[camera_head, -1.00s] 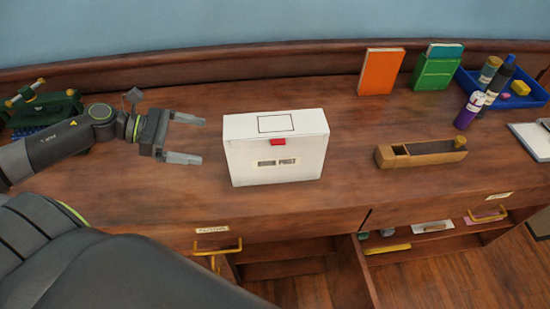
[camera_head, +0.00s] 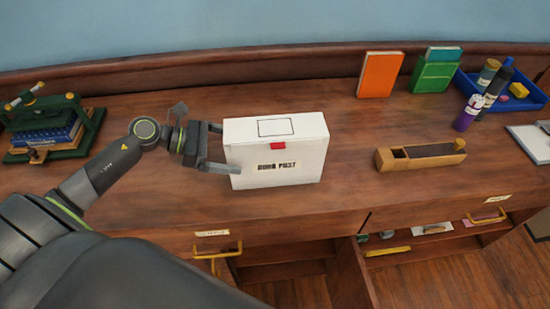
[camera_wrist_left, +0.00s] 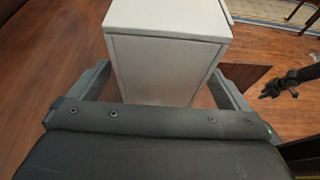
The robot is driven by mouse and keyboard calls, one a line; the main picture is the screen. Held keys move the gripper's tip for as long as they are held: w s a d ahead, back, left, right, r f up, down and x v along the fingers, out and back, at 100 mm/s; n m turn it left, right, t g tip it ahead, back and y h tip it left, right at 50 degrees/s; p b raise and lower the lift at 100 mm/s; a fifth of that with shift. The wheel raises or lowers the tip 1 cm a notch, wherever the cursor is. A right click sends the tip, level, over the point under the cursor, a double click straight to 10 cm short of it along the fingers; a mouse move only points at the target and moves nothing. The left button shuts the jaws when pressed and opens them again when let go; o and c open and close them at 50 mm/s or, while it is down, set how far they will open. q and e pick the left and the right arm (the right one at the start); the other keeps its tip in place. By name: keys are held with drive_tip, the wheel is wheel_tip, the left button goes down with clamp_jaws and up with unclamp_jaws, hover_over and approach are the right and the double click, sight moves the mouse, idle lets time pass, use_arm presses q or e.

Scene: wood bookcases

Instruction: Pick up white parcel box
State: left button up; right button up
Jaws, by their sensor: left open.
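The white parcel box (camera_head: 276,150) stands upright on the wooden desk, with a red tab and a dark-lettered label on its front. My left gripper (camera_head: 222,148) is at the box's left side. It is open; its near finger reaches along the front left edge, and its far finger is partly hidden behind the box. In the left wrist view the box (camera_wrist_left: 165,62) sits between the two spread fingers of my left gripper (camera_wrist_left: 165,85). I cannot tell if either finger touches it.
A wooden tool with an open slot (camera_head: 421,155) lies right of the box. Orange (camera_head: 380,74) and green (camera_head: 435,72) books, a blue tray (camera_head: 520,95) and a purple cylinder (camera_head: 468,111) stand at the back right. A green press (camera_head: 50,125) is at the left.

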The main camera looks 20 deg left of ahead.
sight(243, 152)
use_arm(q)
drive_tip(key=shift+p+x, duration=0.5)
drive_tip(key=shift+x, duration=1.3)
drive_tip(key=c, duration=1.3)
drive_tip(key=shift+r, duration=0.1)
